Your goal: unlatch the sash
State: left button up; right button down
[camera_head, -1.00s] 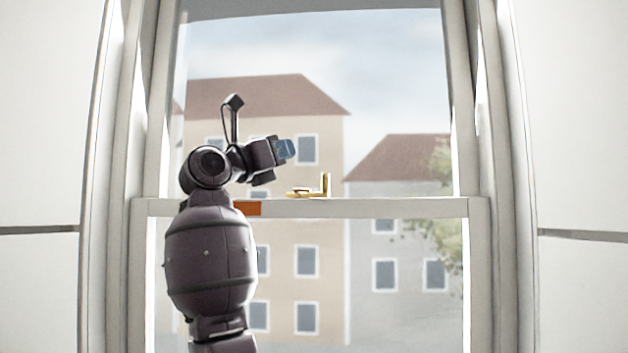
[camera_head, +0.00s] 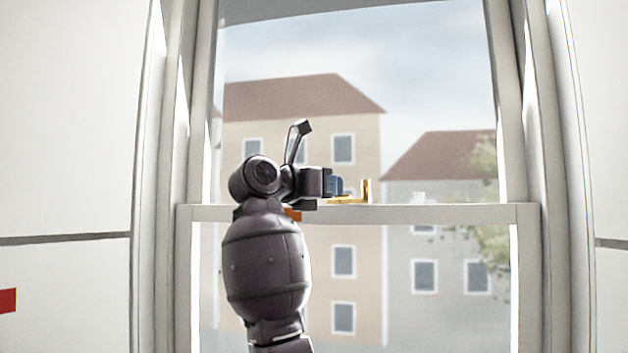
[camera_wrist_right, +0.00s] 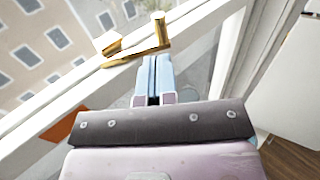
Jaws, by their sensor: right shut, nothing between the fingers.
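A brass sash latch (camera_head: 350,197) sits on top of the white sash rail (camera_head: 440,213) in the middle of the window. Its upright lever stands at the right end of its base. In the right wrist view the latch (camera_wrist_right: 135,47) lies just beyond the fingertips, with the upright lever at its right. My right gripper (camera_head: 338,186) has its blue fingers shut and empty, close to the left of the lever. It also shows in the right wrist view (camera_wrist_right: 153,62). I cannot tell whether the fingers touch the lever. My left gripper is in neither view.
An orange block (camera_head: 293,215) shows at the rail behind my right arm. White window frame sides (camera_head: 187,120) flank the opening. A red patch (camera_head: 7,301) is at the far left. Buildings show behind the glass.

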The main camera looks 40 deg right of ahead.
aim_at(363, 188)
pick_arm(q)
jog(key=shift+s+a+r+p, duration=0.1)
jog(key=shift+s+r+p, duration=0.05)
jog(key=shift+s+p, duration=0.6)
pick_arm(e)
jog(key=shift+w+d, duration=0.15)
jog(key=shift+d, duration=2.95)
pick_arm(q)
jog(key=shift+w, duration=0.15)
